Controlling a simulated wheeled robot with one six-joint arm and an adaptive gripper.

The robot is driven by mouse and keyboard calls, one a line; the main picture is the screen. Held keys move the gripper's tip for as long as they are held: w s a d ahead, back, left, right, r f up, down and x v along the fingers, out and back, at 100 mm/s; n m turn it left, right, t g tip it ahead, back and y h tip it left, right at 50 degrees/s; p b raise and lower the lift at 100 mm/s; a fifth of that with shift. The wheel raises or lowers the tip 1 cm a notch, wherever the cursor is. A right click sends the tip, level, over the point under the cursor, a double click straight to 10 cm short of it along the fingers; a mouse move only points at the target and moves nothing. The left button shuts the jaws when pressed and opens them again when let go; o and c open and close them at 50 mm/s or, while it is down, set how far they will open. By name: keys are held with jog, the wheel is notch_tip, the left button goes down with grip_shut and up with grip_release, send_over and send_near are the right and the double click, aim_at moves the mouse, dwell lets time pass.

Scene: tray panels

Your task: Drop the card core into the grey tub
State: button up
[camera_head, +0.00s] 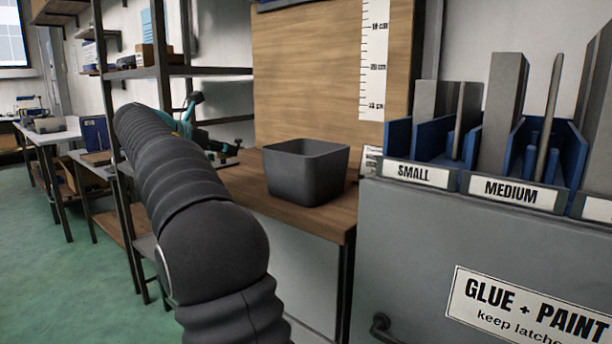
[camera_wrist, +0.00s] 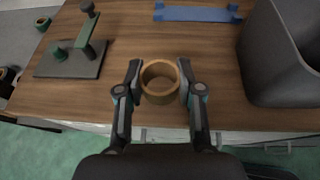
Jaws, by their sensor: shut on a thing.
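The card core (camera_wrist: 160,82) is a short tan-brown ring with an open middle, seen in the wrist view. My gripper (camera_wrist: 160,84) has one finger on each side of it and is shut on its outer wall. The core is over the wooden bench top near its front edge; I cannot tell whether it touches the wood. The grey tub (camera_wrist: 262,62) stands to the right of the core in the wrist view, apart from it. In the head view the tub (camera_head: 304,172) is upright on the bench. The core cannot be made out there, and my arm hides most of that area.
A dark plate with a green upright fixture (camera_wrist: 78,52) lies left of the core. A blue strip (camera_wrist: 196,13) lies farther back. Bare bench top (camera_wrist: 205,52) lies between core and tub. A grey cabinet (camera_head: 420,240) with blue bins stands right of the bench.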

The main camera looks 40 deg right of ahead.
jog(key=s+d+r+m+g, duration=0.3)
jog(key=s+d+r, duration=0.35)
jog(key=s, duration=0.35)
jog(key=s+d+r+m+g, duration=0.25)
jog(key=s+d+r, duration=0.25)
jog(key=s+r, duration=0.3)
notch_tip(320, 180, down, 7)
jog(key=s, duration=0.1)
jog(key=shift+g, duration=0.45)
jog(key=o, duration=0.8)
jog(key=shift+a, duration=0.1)
jog(key=v, duration=1.2)
jog(key=shift+r, duration=0.15)
